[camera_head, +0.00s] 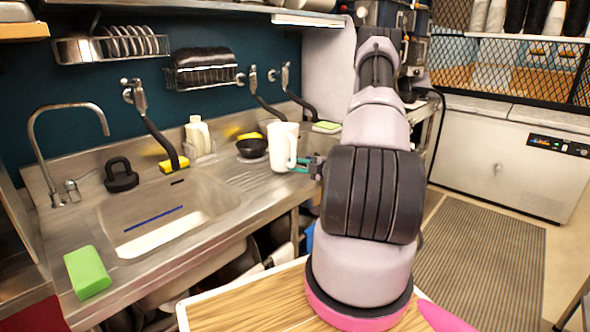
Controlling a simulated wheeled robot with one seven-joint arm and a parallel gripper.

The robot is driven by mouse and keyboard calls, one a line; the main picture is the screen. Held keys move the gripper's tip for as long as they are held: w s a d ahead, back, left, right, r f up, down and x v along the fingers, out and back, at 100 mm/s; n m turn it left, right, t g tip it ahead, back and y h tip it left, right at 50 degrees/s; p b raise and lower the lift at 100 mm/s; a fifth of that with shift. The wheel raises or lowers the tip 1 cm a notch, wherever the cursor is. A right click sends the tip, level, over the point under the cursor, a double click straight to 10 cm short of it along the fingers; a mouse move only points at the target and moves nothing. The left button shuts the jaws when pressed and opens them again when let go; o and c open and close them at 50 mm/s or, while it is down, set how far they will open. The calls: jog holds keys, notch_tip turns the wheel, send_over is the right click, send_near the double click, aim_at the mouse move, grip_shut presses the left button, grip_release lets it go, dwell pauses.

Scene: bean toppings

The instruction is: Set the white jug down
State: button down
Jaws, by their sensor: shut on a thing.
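The white jug (280,147) is upright above or on the drainer part of the steel counter, right of the sink. Its handle is on its right side, facing my arm. My gripper (301,164) reaches in from the right and is shut on the jug at the handle side. The fingertips are small and partly hidden against the jug. I cannot tell whether the jug's base touches the counter (232,172).
A black bowl (252,147) stands just left of the jug. The sink (170,218) lies further left, with a green block (87,272) at its front. A white bottle (198,134) and a yellow sponge (174,165) are behind it. A wooden board (250,308) lies in front.

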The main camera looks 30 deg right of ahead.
jog(key=shift+f, duration=0.6)
jog(key=c, duration=0.7)
grip_release()
jog(key=shift+f, duration=0.15)
